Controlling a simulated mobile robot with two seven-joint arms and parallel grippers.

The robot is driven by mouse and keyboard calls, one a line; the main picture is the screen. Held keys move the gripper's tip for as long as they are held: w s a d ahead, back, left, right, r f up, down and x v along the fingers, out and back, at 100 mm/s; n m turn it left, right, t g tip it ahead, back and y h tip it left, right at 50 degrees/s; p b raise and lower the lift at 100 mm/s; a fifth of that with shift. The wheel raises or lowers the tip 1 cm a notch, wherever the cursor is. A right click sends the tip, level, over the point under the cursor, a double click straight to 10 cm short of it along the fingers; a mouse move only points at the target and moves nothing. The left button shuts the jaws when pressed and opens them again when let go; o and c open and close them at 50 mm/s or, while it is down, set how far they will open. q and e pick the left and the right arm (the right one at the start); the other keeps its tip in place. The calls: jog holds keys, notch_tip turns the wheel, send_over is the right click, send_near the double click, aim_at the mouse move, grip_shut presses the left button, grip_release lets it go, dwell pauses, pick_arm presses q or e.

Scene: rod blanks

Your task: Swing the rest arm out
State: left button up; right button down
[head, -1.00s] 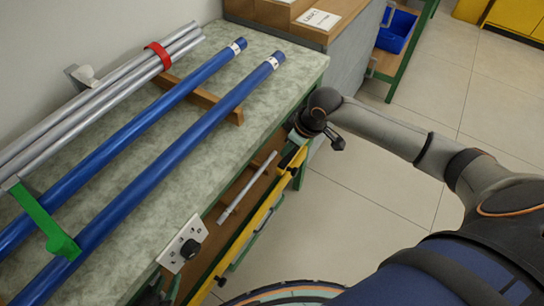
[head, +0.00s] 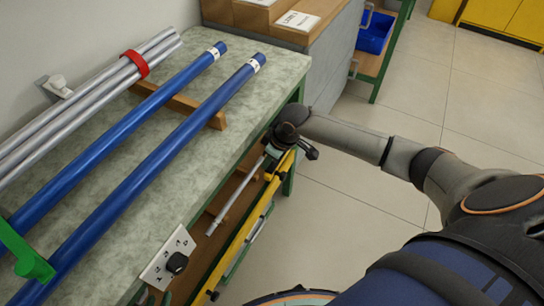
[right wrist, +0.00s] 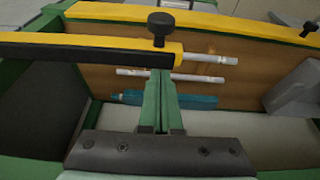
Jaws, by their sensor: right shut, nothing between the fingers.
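A yellow bar (head: 245,235) with dark knobs runs along the open front of the bench, below the worktop; I take it for the rest arm. In the right wrist view a yellow bar (right wrist: 90,50) with a black knob comes in from the left and ends just beyond my fingertips. My right gripper (right wrist: 160,75) is shut and empty, its green fingers close to that bar's end; I cannot tell if they touch. In the head view my right gripper (head: 275,150) is at the bench's front edge, mostly hidden by its wrist. My left gripper is not in view.
Two blue rods (head: 150,145) and a bundle of grey rods (head: 90,100) lie on the bench top (head: 190,170). A thin pale rod (head: 235,198) is below the bench edge. The floor (head: 350,215) at right is clear.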

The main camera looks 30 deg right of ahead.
jog(key=shift+x, duration=1.1)
